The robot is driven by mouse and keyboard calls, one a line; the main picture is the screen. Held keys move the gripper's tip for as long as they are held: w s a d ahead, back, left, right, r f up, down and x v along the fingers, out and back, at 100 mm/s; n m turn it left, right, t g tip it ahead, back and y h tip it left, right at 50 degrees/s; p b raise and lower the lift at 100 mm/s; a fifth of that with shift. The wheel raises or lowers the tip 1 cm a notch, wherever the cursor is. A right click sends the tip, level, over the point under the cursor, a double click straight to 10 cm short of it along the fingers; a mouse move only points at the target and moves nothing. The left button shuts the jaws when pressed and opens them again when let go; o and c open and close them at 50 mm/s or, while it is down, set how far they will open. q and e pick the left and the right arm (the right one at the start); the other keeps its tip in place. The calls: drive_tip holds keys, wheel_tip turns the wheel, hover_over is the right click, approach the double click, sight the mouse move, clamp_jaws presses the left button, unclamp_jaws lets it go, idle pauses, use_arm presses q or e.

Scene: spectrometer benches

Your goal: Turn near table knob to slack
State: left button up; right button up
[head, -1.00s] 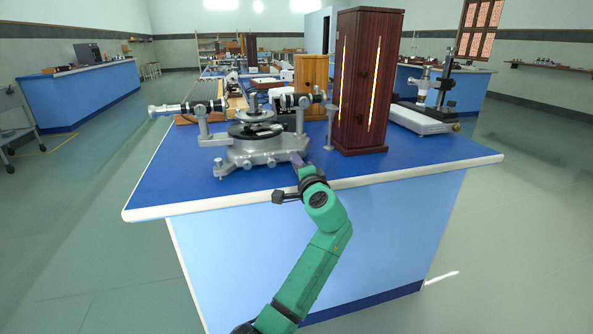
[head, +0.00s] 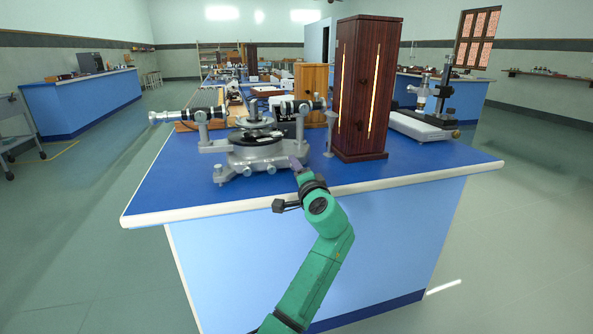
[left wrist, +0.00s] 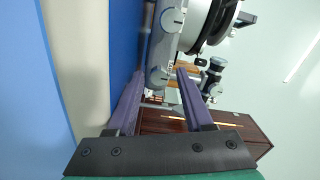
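A grey spectrometer (head: 245,160) stands near the front of the blue-topped bench. It has a round central table (head: 255,122) and black tubes at both sides. My left gripper (head: 293,162) is at the right side of the spectrometer's base, low over the bench top. In the left wrist view its two purple fingers (left wrist: 158,84) are apart. A round silver knob (left wrist: 159,77) with a slot shows between the fingertips; I cannot tell whether they touch it. A similar knob (left wrist: 173,20) shows farther up. Which one is the near table knob is unclear. My right gripper is out of view.
A tall dark wooden cabinet (head: 375,90) with lit slits stands to the right of the gripper. A grey stand (head: 330,130) is between it and the spectrometer. A microscope-like instrument (head: 425,115) is at the right. The front of the bench top (head: 190,195) is clear.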

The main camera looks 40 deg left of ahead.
use_arm(q)
drive_tip(key=shift+f, duration=0.1)
drive_tip(key=shift+p, duration=0.35)
drive_tip(key=m+p, duration=0.4)
drive_tip(key=r+m+p, duration=0.1)
drive_tip(key=m+p, duration=0.3)
drive_tip(key=shift+r, duration=0.2)
drive_tip(key=m+p, duration=0.2)
drive_tip(key=m, duration=0.2)
drive_tip(key=m+p, duration=0.3)
drive_tip(key=m, duration=0.1)
drive_tip(key=shift+a+f+m, duration=0.1)
drive_tip(key=shift+f+m, duration=0.1)
drive_tip(key=shift+m, duration=0.2)
drive_tip(key=shift+s+d+f+m, duration=0.3)
drive_tip(key=shift+d+f+m, duration=0.3)
drive_tip(key=shift+m, duration=0.2)
drive_tip(key=v, duration=1.3)
drive_tip(key=s+d+f+n+g+h+p, duration=0.1)
drive_tip(key=f+h, duration=0.3)
drive_tip(key=f, duration=0.8)
drive_tip(key=s+d+f+n+g+h+p, duration=0.1)
drive_tip(key=f+h+p, duration=0.3)
drive_tip(key=f, duration=0.8)
drive_tip(key=shift+s+n+g, duration=0.5)
drive_tip(key=shift+g, duration=0.1)
drive_tip(key=shift+d+f, duration=0.1)
